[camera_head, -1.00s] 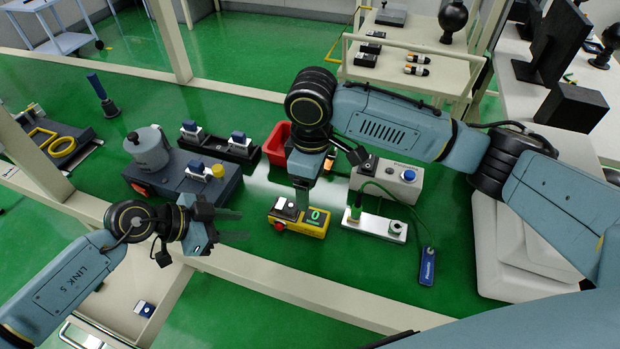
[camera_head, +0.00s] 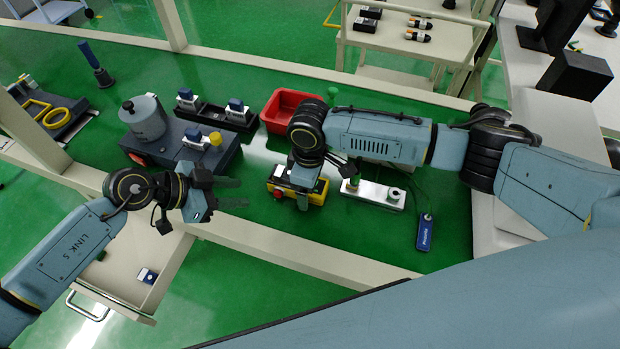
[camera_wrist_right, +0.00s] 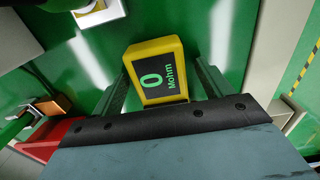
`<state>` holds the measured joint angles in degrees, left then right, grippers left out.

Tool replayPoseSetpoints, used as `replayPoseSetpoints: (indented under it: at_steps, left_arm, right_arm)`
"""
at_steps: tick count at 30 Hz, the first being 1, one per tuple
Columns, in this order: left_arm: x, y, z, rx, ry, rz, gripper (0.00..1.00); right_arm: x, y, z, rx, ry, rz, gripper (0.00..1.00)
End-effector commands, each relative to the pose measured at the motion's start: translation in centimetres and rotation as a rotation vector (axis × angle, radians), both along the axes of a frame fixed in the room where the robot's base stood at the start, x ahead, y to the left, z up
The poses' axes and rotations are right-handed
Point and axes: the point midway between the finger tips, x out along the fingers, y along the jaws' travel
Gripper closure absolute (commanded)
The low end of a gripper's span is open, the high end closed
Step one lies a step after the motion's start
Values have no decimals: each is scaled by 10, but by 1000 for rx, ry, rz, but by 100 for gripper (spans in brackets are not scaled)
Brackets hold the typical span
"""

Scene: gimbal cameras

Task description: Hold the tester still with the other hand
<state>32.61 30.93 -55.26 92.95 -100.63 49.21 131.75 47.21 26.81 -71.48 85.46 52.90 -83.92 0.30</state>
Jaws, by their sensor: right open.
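The tester (camera_head: 321,190) is a yellow box lying on the green mat near the table's front edge, largely covered by my right arm in the head view. In the right wrist view the tester (camera_wrist_right: 158,70) shows a dark screen reading 0 Mohm in green. My right gripper (camera_wrist_right: 163,78) is open, with one finger on each side of the tester; I cannot tell whether they touch it. My left gripper (camera_head: 233,192) is open and empty, to the left of the tester and apart from it, near the front edge.
A metal plate with terminals (camera_head: 381,198) and a blue tag (camera_head: 424,233) lie right of the tester. A red bin (camera_head: 269,118) stands behind it. A grey fixture with a cylinder (camera_head: 146,118) stands at the left. An open drawer (camera_head: 122,262) juts out below the front edge.

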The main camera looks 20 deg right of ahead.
Motion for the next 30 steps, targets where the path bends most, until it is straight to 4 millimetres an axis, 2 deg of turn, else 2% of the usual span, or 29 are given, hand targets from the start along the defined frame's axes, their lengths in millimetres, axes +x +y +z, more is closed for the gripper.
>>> replayPoseSetpoints:
  at_steps: [4, 15, 16, 30]
  left_arm:
    - [0, 0, 0, 0, 0, 0, 64]
    - [0, 0, 0, 0, 0, 0, 64]
    - [0, 0, 0, 0, 0, 0, 64]
    - [0, 0, 0, 0, 0, 0, 64]
  right_arm:
    - [0, 0, 0, 0, 0, 0, 22]
    - [0, 0, 0, 1, 1, 0, 70]
    - [0, 0, 0, 1, 1, 0, 72]
    - [0, 0, 1, 0, 0, 0, 73]
